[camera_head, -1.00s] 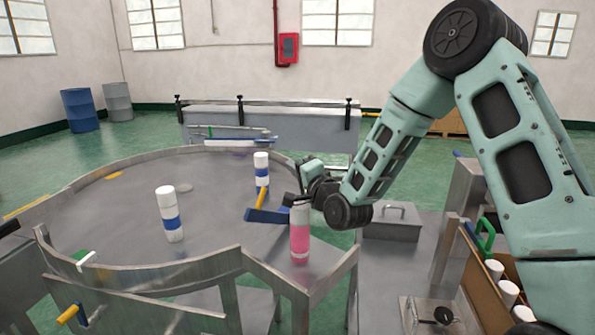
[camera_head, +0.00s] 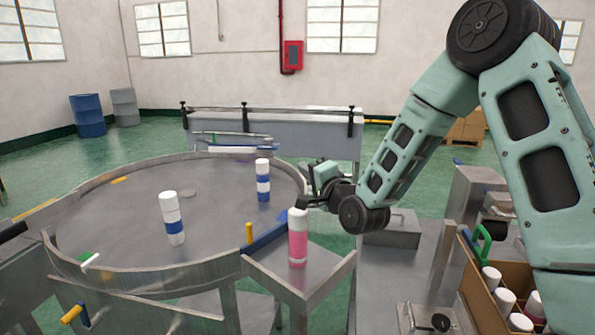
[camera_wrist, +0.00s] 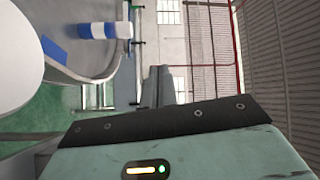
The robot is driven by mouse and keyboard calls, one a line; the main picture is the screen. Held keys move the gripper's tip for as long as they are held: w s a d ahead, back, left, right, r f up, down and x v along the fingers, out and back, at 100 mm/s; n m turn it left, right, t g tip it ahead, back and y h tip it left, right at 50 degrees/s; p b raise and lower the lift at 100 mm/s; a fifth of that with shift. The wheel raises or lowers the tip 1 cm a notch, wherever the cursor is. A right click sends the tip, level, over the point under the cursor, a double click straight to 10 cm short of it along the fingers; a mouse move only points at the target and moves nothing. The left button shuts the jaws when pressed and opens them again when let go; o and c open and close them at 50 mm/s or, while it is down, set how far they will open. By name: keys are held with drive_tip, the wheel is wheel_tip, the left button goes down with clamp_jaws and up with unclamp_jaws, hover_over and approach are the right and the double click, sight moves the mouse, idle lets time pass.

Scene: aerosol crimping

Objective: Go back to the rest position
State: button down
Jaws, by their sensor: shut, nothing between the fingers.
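My gripper (camera_head: 308,202) is shut and empty, just behind and above the pink can with a white cap (camera_head: 298,238). The can stands upright on the metal ledge at the front right of the round table (camera_head: 120,220). A small gap or light overlap shows between fingers and cap; I cannot tell whether they touch. In the wrist view my gripper's dark fingers (camera_wrist: 165,88) point toward the far wall, and a large white rounded shape fills the left edge.
Two white-and-blue cans (camera_head: 172,218) (camera_head: 263,181) stand on the round table. A blue bar with a yellow handle (camera_head: 265,238) lies along its rim. A cardboard box of cans (camera_head: 482,290) stands at the right. A grey lidded box (camera_head: 392,232) sits beside my arm.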

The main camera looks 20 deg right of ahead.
drive_tip(key=s+d+f+n+g+h+b, duration=0.1)
drive_tip(key=s+d+f+n+g+h, duration=0.1)
drive_tip(key=s+f+n+g, duration=0.85)
drive_tip(key=s+d+n+g, duration=0.1)
drive_tip(key=s+n+g, duration=0.3)
drive_tip(key=s, duration=1.1)
drive_tip(key=s+a+r+n+g, duration=0.1)
drive_tip(key=s+a+n+g, duration=0.3)
drive_tip(key=s+a, duration=1)
drive_tip(key=a+n, duration=0.2)
drive_tip(key=a, duration=0.2)
drive_tip(key=shift+s+r+n, duration=0.3)
drive_tip(key=shift+r+n, duration=0.05)
drive_tip(key=shift+a, duration=0.1)
